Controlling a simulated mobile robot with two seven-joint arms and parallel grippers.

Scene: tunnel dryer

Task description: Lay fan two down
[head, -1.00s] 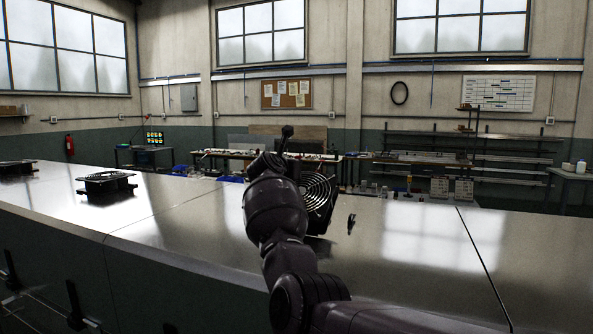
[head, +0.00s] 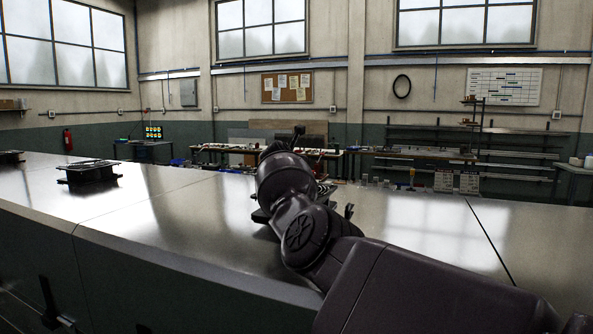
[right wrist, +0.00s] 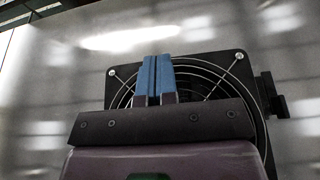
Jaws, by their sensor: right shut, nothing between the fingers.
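A black fan with a round wire grille (right wrist: 213,72) lies under my right gripper (right wrist: 154,60) in the right wrist view, its grille facing the camera. The blue fingers are shut together, with nothing between them, in front of the grille. Whether they touch it I cannot tell. In the head view this fan (head: 260,215) looks low and flat on the metal surface (head: 150,215), mostly hidden behind my right arm. My right fingers are hidden there. No number is readable on the fan. My left gripper is out of view.
Another black fan (head: 88,172) lies flat farther left, and part of one more (head: 10,157) shows at the left edge. Metal between them is clear. A dark seam (head: 488,240) crosses the surface at right. Workbenches (head: 420,155) stand behind.

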